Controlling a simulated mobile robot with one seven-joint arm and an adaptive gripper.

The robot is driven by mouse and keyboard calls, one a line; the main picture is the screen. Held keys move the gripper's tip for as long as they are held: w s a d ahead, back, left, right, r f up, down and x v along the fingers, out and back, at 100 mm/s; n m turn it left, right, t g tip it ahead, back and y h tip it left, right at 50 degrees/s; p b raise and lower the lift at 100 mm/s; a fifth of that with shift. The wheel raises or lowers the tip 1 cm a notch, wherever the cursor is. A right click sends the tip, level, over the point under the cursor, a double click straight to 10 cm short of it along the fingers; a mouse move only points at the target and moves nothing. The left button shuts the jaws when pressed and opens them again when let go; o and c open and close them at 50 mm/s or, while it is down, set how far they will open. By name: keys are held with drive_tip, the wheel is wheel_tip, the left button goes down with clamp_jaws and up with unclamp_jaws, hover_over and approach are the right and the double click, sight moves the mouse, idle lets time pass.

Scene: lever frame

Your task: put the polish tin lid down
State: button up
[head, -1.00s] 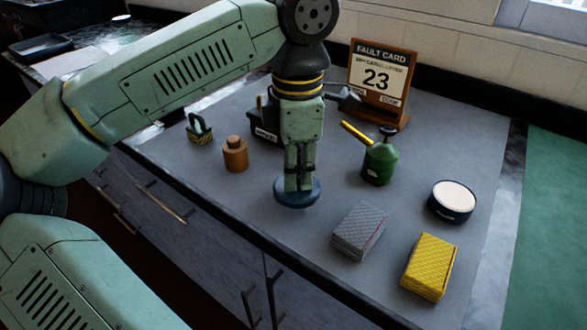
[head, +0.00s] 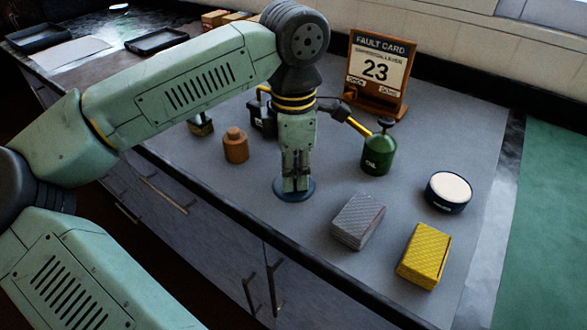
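The polish tin lid (head: 281,193) is a dark blue disc under my gripper (head: 295,186), near the front edge of the grey mat. My gripper points straight down, with its fingertips at the middle of the lid; they look shut on it, though the grip itself is small in view. The lid looks level and at or very close to the mat; I cannot tell whether it touches. The open polish tin (head: 448,191), dark with a cream top, stands apart at the right.
A green oil can (head: 378,152), a grey block (head: 358,221) and a yellow block (head: 425,255) stand right of the lid. A brown bottle (head: 235,146) stands left. A fault card stand (head: 378,72) is behind. Bare mat (head: 332,180) lies around the lid.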

sight(295, 176)
drive_tip(key=o, duration=0.3)
drive_tip(key=shift+r, duration=0.1)
drive_tip(key=shift+r+p, duration=0.25)
drive_tip(key=shift+p, duration=0.1)
drive_tip(key=shift+w+r+b, duration=0.1)
drive_tip(key=shift+r+b, duration=0.25)
wheel_tip(295, 176, up, 11)
drive_tip(key=b, duration=0.1)
drive_tip(key=shift+b, duration=0.3)
drive_tip(key=shift+d, duration=0.1)
